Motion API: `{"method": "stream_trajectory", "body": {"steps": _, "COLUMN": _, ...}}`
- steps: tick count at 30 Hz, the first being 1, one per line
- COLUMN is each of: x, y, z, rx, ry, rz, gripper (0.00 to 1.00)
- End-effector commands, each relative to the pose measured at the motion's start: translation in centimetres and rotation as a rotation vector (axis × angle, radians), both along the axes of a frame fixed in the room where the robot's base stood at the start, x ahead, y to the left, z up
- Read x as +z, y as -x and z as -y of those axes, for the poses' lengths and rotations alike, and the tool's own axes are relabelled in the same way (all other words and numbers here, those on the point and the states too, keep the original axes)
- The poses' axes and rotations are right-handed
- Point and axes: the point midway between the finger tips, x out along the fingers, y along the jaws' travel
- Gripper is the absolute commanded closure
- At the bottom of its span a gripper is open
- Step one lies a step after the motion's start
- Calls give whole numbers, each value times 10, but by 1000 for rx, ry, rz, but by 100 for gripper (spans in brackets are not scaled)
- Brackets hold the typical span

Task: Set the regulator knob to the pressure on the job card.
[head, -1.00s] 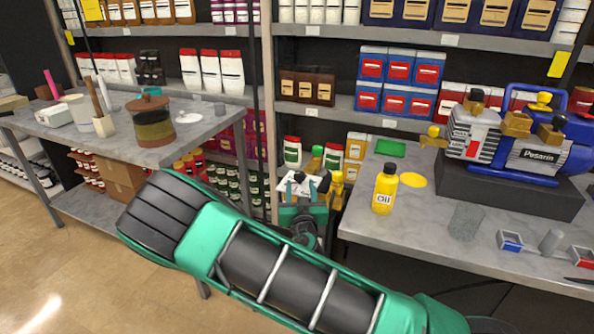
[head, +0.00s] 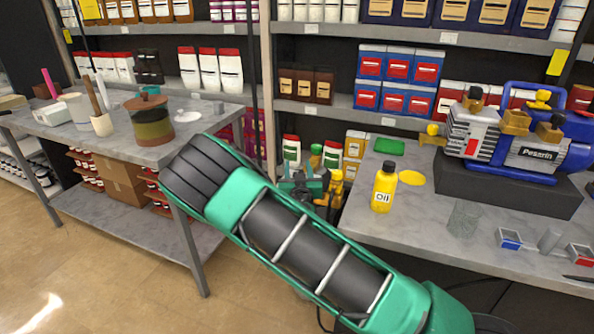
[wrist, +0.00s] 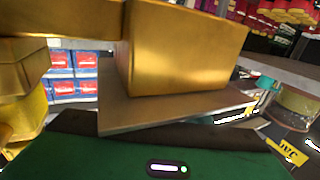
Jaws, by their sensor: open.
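The pump (head: 515,145), blue and grey with brass fittings, stands on a dark block on the right bench in the head view. A yellow knob (head: 541,100) and dark-topped brass fittings are on it; I cannot tell which is the regulator knob. No dial reading is legible. I cannot make out a job card. My gripper (head: 322,188) is beyond my forearm, left of the right bench and well apart from the pump. In the wrist view, gold finger parts (wrist: 180,50) stand apart over the green body; my gripper is open, with nothing seen held.
A yellow oil bottle (head: 384,187) stands near the left edge of the right bench (head: 400,238). A grey cylinder and small coloured trays (head: 510,240) lie in front of the pump. The left table (head: 180,137) holds a jar and tools. Stocked shelves stand behind.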

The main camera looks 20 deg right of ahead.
Motion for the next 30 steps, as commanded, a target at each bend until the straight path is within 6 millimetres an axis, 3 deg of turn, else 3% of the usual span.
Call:
{"method": "stream_trajectory", "body": {"steps": 2, "x": 0, "y": 0, "z": 0, "rx": 0, "ry": 0, "rz": 0, "gripper": 55}}
{"method": "stream_trajectory", "body": {"steps": 3, "x": 0, "y": 0, "z": 0, "rx": 0, "ry": 0, "rz": 0, "gripper": 60}}
{"method": "stream_trajectory", "body": {"steps": 8, "x": 0, "y": 0, "z": -1, "rx": 1, "ry": 0, "rz": 0, "gripper": 97}}
{"method": "stream_trajectory", "body": {"steps": 30, "x": 0, "y": -1, "z": -7, "rx": 108, "ry": 0, "rz": 0, "gripper": 96}}
